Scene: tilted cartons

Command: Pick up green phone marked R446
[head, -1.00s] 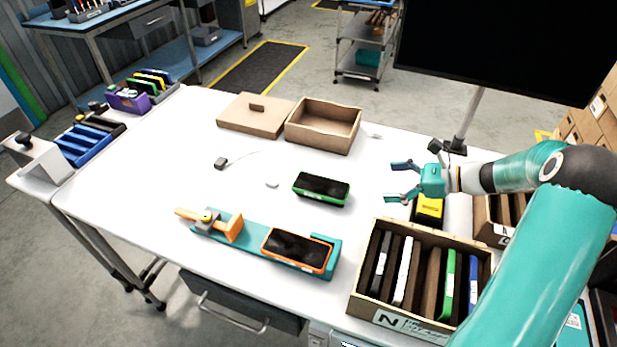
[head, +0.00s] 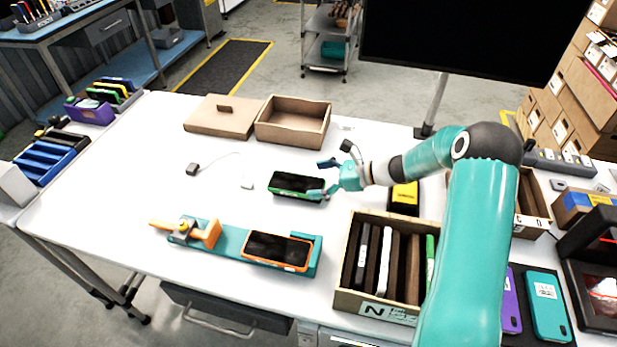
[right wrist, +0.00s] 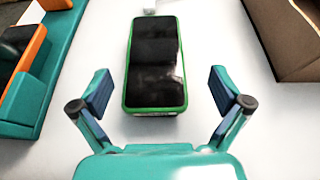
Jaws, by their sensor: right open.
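A green-edged phone (head: 297,186) with a dark screen lies face up on the white table; no marking on it can be read. In the right wrist view the phone (right wrist: 156,68) lies ahead of and between the fingers. My right gripper (head: 325,178) is open and empty at the phone's right end. In the right wrist view both fingertips of the gripper (right wrist: 160,92) stand apart on either side of the phone's near end, with gaps to it. My left gripper is not in view.
An orange phone (head: 276,250) sits in a teal holder (head: 226,238) in front. A carton marked N (head: 345,298) with upright phones stands front right, partly behind my arm. An open brown box (head: 292,138) and its lid (head: 222,117) lie behind. The table left of the phone is mostly clear.

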